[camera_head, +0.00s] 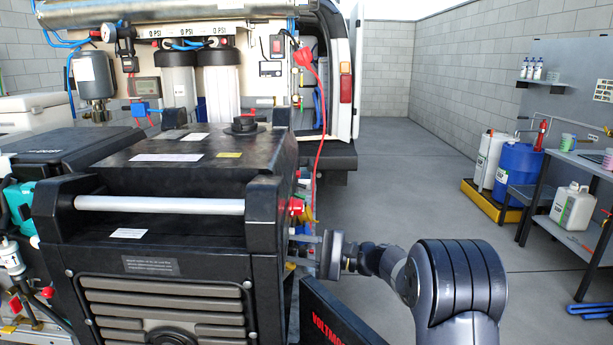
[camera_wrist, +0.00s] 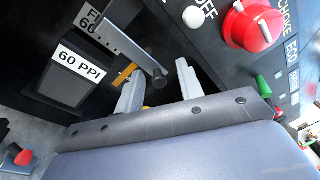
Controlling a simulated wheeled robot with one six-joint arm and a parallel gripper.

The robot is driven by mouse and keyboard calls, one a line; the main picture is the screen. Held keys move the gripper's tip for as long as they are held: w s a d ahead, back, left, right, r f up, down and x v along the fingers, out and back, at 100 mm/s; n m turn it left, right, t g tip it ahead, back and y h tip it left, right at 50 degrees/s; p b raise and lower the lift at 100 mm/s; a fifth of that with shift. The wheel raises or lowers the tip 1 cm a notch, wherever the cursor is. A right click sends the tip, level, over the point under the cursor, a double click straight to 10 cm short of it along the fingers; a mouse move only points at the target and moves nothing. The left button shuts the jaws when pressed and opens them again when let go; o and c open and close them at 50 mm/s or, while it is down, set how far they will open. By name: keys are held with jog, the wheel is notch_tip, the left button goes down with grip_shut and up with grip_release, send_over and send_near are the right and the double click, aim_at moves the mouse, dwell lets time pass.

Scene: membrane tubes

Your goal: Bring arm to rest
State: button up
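My arm (camera_head: 455,285) reaches in from the lower right in the head view. Its wrist end is beside the right side of the black generator-like machine (camera_head: 190,160). In the wrist view my gripper (camera_wrist: 160,80) has two pale fingers standing well apart, with nothing visibly clamped between them. The fingers are close to a dark panel with a red choke knob (camera_wrist: 252,25). A metal bar (camera_wrist: 118,42) with a dark round end (camera_wrist: 158,78) lies just beyond the fingers. Whether the fingers touch anything is unclear.
A "60 PPI" label (camera_wrist: 79,62) marks a dark block at the left in the wrist view. A red cable (camera_head: 316,130) hangs behind the machine. Grey floor (camera_head: 420,190) is open toward the back right.

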jog(key=shift+w+a+r, duration=0.1)
jog(key=shift+w+a, duration=0.05)
jog(key=shift+a, duration=0.95)
jog(key=shift+w+a+r+p, duration=0.1)
jog(key=shift+a+p, duration=0.15)
jog(key=shift+p, duration=0.3)
jog(key=shift+d+f+m+p, duration=0.1)
jog(key=shift+f+m+p, duration=0.15)
jog(key=shift+m+p, duration=0.3)
jog(key=shift+f+p, duration=0.3)
jog(key=shift+p, duration=0.05)
